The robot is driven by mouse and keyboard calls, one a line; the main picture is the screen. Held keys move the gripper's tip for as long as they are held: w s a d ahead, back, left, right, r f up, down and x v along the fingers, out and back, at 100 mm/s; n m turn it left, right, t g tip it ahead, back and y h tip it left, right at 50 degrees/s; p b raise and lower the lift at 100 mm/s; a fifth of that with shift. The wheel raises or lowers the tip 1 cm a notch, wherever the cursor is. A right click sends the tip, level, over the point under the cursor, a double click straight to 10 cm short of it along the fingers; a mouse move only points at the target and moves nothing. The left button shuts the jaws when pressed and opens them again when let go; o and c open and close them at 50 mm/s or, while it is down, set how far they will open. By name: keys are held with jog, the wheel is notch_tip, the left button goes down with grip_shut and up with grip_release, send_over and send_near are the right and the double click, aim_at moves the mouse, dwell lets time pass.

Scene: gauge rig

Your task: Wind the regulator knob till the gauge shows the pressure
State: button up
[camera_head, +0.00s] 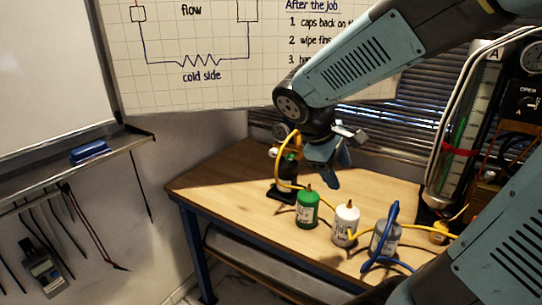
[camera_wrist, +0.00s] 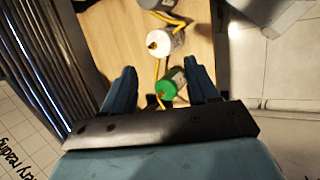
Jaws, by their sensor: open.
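A small dark upright fitting on a black base (camera_head: 283,190) stands at the table's back left in the head view, with a yellow hose looping by it. It looks like the regulator, but its knob cannot be made out clearly. A round grey part (camera_head: 280,131) above it may be its gauge; no reading is legible. My gripper (camera_head: 335,178) hangs above the table, right of this fitting and apart from it. In the wrist view my gripper (camera_wrist: 160,66) is open, with blue fingers spread and nothing held; the fitting is not clearly seen there.
A green canister (camera_head: 308,210), a white canister (camera_head: 345,224) and a grey bottle with a blue hose (camera_head: 386,238) stand on the wooden table (camera_head: 225,185). The green canister (camera_wrist: 172,88) shows beyond my fingers. A rig with a dial (camera_head: 533,56) stands right.

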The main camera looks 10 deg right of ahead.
jog(key=w+f+n+h, duration=0.2)
jog(key=w+n+h, duration=0.2)
jog(key=w+n, duration=0.15)
jog(key=n+t+h, duration=0.2)
jog(key=n+t, duration=1)
jog(key=n, duration=0.5)
send_near(272, 154)
jog(key=shift+m, duration=0.25)
jog(key=x, duration=0.9)
jog(key=shift+d, duration=0.1)
jog(key=c, duration=1)
